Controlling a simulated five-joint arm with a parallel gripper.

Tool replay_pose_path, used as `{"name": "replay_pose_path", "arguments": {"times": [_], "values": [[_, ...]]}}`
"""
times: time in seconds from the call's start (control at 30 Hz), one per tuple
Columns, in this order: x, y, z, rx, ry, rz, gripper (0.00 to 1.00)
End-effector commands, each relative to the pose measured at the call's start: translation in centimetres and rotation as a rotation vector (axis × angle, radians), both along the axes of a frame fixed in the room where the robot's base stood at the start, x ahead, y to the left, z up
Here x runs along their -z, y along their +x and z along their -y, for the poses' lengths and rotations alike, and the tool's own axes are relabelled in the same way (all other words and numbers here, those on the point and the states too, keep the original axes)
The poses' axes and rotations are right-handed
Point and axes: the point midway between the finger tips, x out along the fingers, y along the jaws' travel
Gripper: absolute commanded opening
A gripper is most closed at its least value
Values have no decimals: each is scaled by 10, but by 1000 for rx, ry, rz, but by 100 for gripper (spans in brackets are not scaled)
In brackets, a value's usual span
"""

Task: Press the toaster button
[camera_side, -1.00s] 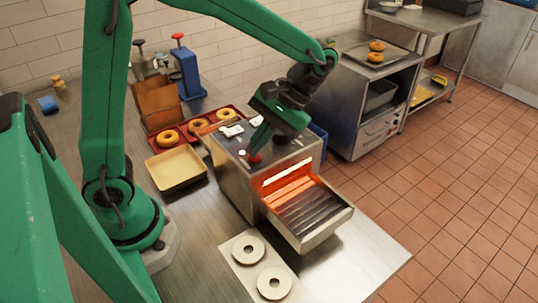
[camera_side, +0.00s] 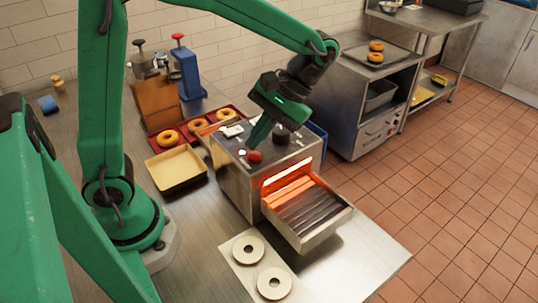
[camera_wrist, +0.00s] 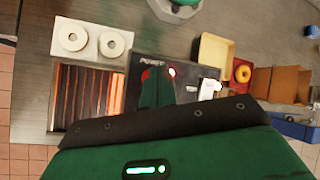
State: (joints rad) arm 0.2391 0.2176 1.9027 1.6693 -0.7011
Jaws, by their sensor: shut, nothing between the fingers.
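The toaster (camera_side: 236,185) is a steel box with a dark top, an orange-glowing opening and a ribbed tray at its front. Its red button (camera_side: 254,157) is on the top near the left edge. My gripper (camera_side: 250,147) is shut and empty, pointing down at the button. I cannot tell whether the tips touch it.
Two pale rings lie on a white board (camera_side: 243,267) at the front. A beige tray (camera_side: 176,183) and a red tray of bagels (camera_side: 181,146) are left of the toaster. A black knob (camera_side: 282,137) stands on the toaster top, right of my fingers.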

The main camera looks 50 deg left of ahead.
Motion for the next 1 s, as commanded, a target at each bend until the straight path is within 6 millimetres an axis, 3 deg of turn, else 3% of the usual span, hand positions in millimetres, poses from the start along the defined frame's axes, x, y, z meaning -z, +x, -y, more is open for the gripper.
{"name": "replay_pose_path", "arguments": {"times": [0.63, 1.0], "values": [[-46, 0, 0, 0, -1, 3, 0], [-52, 0, 0, 0, 0, 0, 0]]}}
